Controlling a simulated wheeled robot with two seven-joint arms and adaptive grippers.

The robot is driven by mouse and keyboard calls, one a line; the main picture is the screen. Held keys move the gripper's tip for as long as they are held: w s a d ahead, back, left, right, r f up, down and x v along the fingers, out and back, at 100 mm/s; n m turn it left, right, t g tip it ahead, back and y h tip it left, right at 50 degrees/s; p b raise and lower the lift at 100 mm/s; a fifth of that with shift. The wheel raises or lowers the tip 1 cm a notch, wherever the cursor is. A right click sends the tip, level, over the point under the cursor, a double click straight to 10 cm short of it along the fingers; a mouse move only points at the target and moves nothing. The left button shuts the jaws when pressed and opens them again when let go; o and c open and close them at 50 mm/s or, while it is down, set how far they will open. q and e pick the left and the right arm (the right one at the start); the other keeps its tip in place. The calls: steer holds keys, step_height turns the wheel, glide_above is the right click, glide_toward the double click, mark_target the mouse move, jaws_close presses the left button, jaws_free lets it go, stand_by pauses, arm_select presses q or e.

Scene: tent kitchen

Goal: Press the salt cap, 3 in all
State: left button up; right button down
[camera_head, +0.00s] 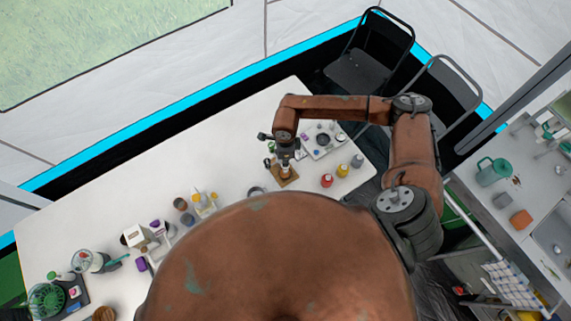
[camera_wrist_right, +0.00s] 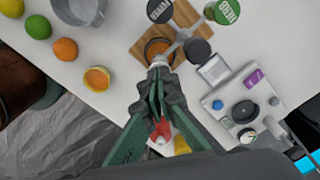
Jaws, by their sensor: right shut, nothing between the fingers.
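My right gripper (camera_wrist_right: 158,68) is shut and empty. In the head view, the right gripper (camera_head: 285,158) points down over a small wooden board (camera_head: 284,182). In the right wrist view, the board (camera_wrist_right: 140,48) carries several round jars. One green cap reads HERB (camera_wrist_right: 228,10), and a dark cap (camera_wrist_right: 160,10) carries a partly cut-off label. A plain dark cap (camera_wrist_right: 198,50) stands to the right of the fingertips. A round amber-brown jar (camera_wrist_right: 158,46) lies just beyond the fingertips and is partly covered by them. No salt label is readable, and I cannot tell whether the fingertips touch anything.
A light tray (camera_wrist_right: 240,100) with small items lies to the right in the wrist view. A grey pot (camera_wrist_right: 78,8) and loose fruits (camera_wrist_right: 38,27) lie to the left. In the head view, red and yellow jars (camera_head: 327,180) stand near the table's right edge.

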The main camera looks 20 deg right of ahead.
steer(key=shift+f+b, duration=0.4)
steer(key=shift+f, duration=0.15)
steer(key=shift+r, duration=0.65)
steer(key=shift+f+b, duration=0.35)
steer(key=shift+f, duration=0.35)
stand_by(0.3)
steer(key=shift+r, duration=0.15)
steer(key=shift+r, duration=0.55)
stand_by(0.3)
